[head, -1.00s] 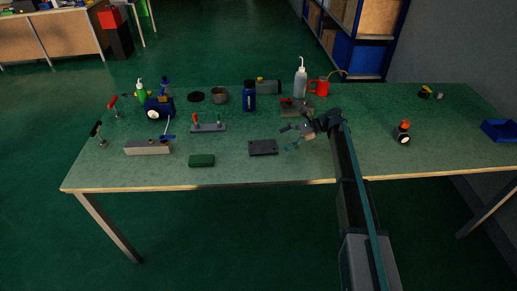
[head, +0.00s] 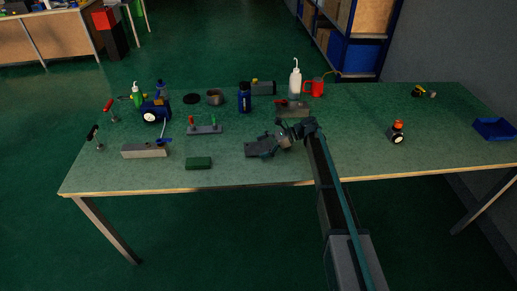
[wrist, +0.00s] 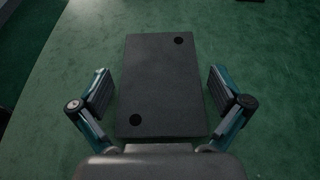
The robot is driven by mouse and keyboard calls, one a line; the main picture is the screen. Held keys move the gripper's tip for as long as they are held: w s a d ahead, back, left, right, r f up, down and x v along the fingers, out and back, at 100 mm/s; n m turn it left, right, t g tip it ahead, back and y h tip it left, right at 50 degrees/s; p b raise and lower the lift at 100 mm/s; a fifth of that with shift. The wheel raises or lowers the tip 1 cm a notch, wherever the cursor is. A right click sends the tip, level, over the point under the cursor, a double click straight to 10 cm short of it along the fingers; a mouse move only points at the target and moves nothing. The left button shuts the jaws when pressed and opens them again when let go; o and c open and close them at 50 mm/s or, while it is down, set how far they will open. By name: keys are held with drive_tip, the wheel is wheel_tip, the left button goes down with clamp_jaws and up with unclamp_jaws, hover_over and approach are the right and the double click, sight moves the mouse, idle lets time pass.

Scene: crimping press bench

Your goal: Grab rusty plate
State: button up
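A dark grey flat plate (head: 254,151) with two round holes lies on the green bench top. I see no clear rust colour on it; it looks plain dark grey. In the wrist view the plate (wrist: 160,85) lies between the fingers of my gripper (wrist: 160,95), which is wide open. A gap shows on each side, and neither finger touches the plate. In the head view my gripper (head: 272,146) covers the plate's right part. I cannot tell the exact height of the fingers above the bench.
A green block (head: 198,163) lies left of the plate, and a grey bar block (head: 145,151) is farther left. A red-handled clamp block (head: 292,109) is behind my gripper. The bench right of my arm is mostly clear.

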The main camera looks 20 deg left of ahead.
drive_tip(key=c, duration=1.4)
drive_tip(key=shift+r, duration=0.25)
